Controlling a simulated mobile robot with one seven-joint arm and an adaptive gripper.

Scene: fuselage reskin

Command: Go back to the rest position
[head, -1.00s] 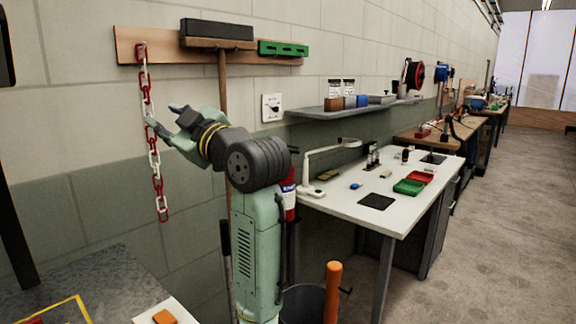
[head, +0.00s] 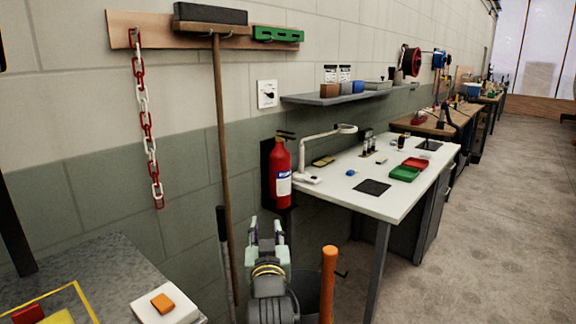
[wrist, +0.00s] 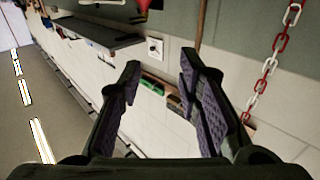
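My gripper (head: 266,228) is low in the head view, in front of the wall and left of the white bench. In the wrist view my gripper (wrist: 160,72) shows two dark fingers with purple pads spread apart and nothing between them. A red and white chain (head: 147,118) hangs from the left end of a wooden board (head: 155,32) on the wall. The chain also shows at the right of the wrist view (wrist: 267,68), apart from the fingers.
A white bench (head: 400,205) with trays stands right of my arm. A fire extinguisher (head: 282,172) and a long broom handle (head: 222,130) are by the wall. An orange handle (head: 328,280) rises close beside my arm. A grey table (head: 95,265) is at left. Floor at right is clear.

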